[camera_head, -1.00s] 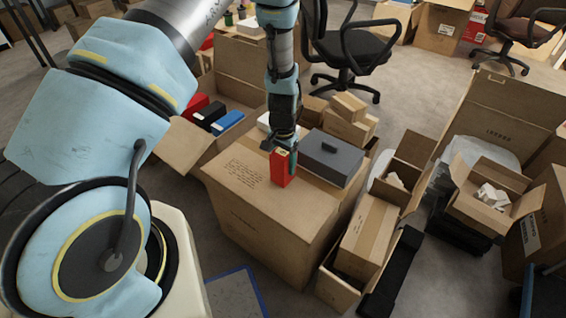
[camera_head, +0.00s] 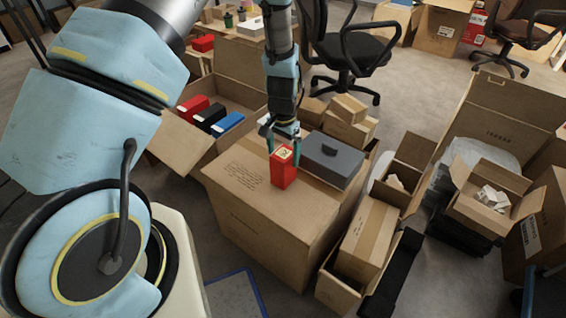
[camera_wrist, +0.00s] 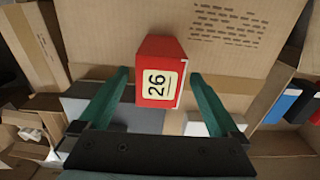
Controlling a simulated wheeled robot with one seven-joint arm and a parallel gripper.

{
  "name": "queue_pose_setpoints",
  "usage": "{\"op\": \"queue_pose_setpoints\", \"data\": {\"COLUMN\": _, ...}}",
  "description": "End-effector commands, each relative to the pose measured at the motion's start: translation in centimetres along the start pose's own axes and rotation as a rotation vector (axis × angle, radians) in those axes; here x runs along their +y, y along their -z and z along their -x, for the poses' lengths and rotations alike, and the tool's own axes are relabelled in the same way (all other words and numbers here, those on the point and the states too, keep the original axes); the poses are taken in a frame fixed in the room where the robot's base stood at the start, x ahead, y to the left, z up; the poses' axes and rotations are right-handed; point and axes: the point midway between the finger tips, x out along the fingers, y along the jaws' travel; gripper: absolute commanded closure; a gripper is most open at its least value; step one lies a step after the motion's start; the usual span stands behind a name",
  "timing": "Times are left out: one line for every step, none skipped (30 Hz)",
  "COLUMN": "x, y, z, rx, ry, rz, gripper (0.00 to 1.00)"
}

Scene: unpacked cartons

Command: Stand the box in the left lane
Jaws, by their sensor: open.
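The red box (camera_head: 284,169) stands upright on top of a large closed carton (camera_head: 250,215). Its top carries a cream label reading 26, which faces the camera in the wrist view (camera_wrist: 158,50). My gripper (camera_head: 283,146) is open just above the box, with its green fingers spread to either side of the box top. In the wrist view the fingers (camera_wrist: 160,80) are apart from the box, with gaps on both sides. I cannot make out marked lanes on the carton top.
A grey case (camera_head: 333,160) lies on the same carton, right of the red box. An open carton (camera_head: 185,155) behind left holds red, black and blue items. Opened cartons (camera_head: 367,238) crowd the right. The carton top's front left is clear apart from printed text.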

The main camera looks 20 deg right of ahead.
Motion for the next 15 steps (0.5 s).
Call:
{"op": "queue_pose_setpoints", "data": {"x": 0.0, "y": 0.1, "z": 1.3, "rx": 0.004, "ry": 0.001, "rz": -0.001, "gripper": 0.02}}
{"op": "queue_pose_setpoints", "data": {"x": 0.0, "y": 0.1, "z": 1.9, "rx": 0.003, "ry": 0.001, "rz": -0.001, "gripper": 0.02}}
{"op": "queue_pose_setpoints", "data": {"x": 0.0, "y": 0.1, "z": 2.8, "rx": 0.004, "ry": 0.001, "rz": -0.001, "gripper": 0.02}}
{"op": "queue_pose_setpoints", "data": {"x": 0.0, "y": 0.1, "z": 3.3, "rx": 0.004, "ry": 0.001, "rz": -0.001, "gripper": 0.02}}
{"op": "queue_pose_setpoints", "data": {"x": 0.0, "y": 0.1, "z": 3.9, "rx": 0.003, "ry": 0.0, "rz": -0.001, "gripper": 0.02}}
{"op": "queue_pose_setpoints", "data": {"x": 0.0, "y": 0.1, "z": 4.5, "rx": 0.003, "ry": 0.0, "rz": -0.001, "gripper": 0.02}}
{"op": "queue_pose_setpoints", "data": {"x": 0.0, "y": 0.1, "z": 5.0, "rx": 0.003, "ry": 0.001, "rz": -0.001, "gripper": 0.02}}
{"op": "queue_pose_setpoints", "data": {"x": 0.0, "y": 0.0, "z": 5.4, "rx": 0.002, "ry": 0.0, "rz": -0.001, "gripper": 0.02}}
{"op": "queue_pose_setpoints", "data": {"x": 0.1, "y": 0.0, "z": 5.8, "rx": 0.001, "ry": 0.0, "rz": -0.001, "gripper": 0.02}}
{"op": "queue_pose_setpoints", "data": {"x": 0.0, "y": 0.0, "z": 6.1, "rx": 0.001, "ry": 0.0, "rz": -0.001, "gripper": 0.02}}
{"op": "queue_pose_setpoints", "data": {"x": 0.0, "y": 0.0, "z": 6.4, "rx": 0.001, "ry": 0.0, "rz": -0.001, "gripper": 0.02}}
{"op": "queue_pose_setpoints", "data": {"x": 0.1, "y": 0.0, "z": 6.6, "rx": 0.0, "ry": 0.0, "rz": -0.001, "gripper": 0.02}}
{"op": "queue_pose_setpoints", "data": {"x": 0.1, "y": 0.0, "z": 6.8, "rx": -0.001, "ry": 0.0, "rz": -0.001, "gripper": 0.02}}
{"op": "queue_pose_setpoints", "data": {"x": 0.1, "y": 0.0, "z": 6.9, "rx": -0.001, "ry": -0.001, "rz": -0.001, "gripper": 0.02}}
{"op": "queue_pose_setpoints", "data": {"x": 0.1, "y": -0.1, "z": 7.0, "rx": -0.001, "ry": -0.001, "rz": -0.001, "gripper": 0.02}}
